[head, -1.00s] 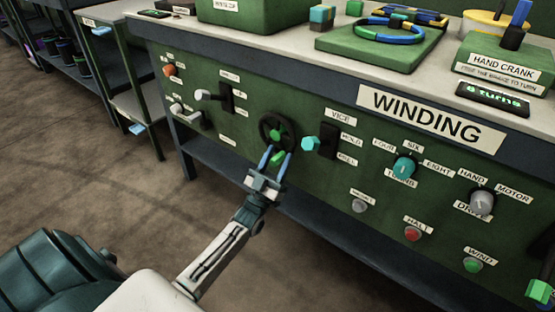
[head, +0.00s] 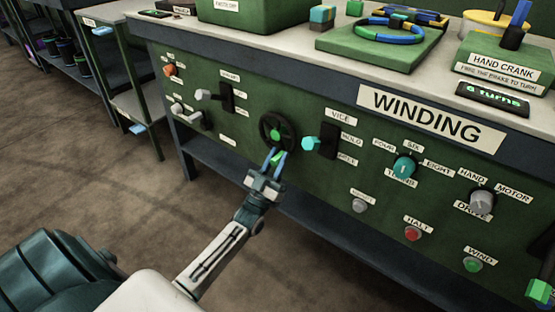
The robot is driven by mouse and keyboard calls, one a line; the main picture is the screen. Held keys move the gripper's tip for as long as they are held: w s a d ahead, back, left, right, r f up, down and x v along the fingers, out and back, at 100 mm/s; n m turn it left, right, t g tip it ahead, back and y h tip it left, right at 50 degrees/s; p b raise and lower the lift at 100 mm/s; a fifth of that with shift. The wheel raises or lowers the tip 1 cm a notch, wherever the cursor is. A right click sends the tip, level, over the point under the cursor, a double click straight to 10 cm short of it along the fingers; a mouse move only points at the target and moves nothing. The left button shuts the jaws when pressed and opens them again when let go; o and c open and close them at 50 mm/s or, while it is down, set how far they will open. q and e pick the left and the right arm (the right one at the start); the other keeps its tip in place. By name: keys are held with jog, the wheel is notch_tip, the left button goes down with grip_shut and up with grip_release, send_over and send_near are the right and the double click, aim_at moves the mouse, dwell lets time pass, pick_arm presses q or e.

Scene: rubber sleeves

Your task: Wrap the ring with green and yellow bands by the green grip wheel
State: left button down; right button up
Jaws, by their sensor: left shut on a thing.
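The black wheel (head: 265,128) with a green hub is on the front of the green winding bench. Its green grip (head: 276,159) is at the bottom of the rim. My left gripper (head: 275,158) reaches up from below, its blue fingers shut on the green grip. A ring (head: 398,39) with blue and dark parts lies on a green block on the bench top. Another ring with blue and yellow parts (head: 425,15) is partly visible behind it. I cannot clearly tell the ring with green and yellow bands. My right gripper is not in view.
A lever with a teal knob (head: 311,143) is close to the right of the wheel. A grey-knobbed lever (head: 203,95) is to its left. Dials and buttons fill the panel's right side. The hand crank block (head: 505,62) stands on top. The floor at left is clear.

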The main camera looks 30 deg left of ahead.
pick_arm(q)
jog(key=shift+w+a+r+m+h, duration=0.15)
jog(key=shift+a+m+h, duration=0.1)
jog(key=shift+m+h, duration=0.5)
jog(key=a+m+g+h, duration=0.3)
jog(key=m+g+h, duration=0.3)
jog(key=m, duration=0.5)
jog(key=a+r+m+g+h, duration=0.1)
jog(key=a+m+g+h, duration=0.2)
jog(key=m, duration=0.9)
jog(key=g+h, duration=0.3)
jog(key=g, duration=0.1)
jog(key=shift+w+a+p, duration=0.3)
jog(key=shift+a, duration=0.05)
jog(key=shift+r+m, duration=0.1)
jog(key=shift+m, duration=0.15)
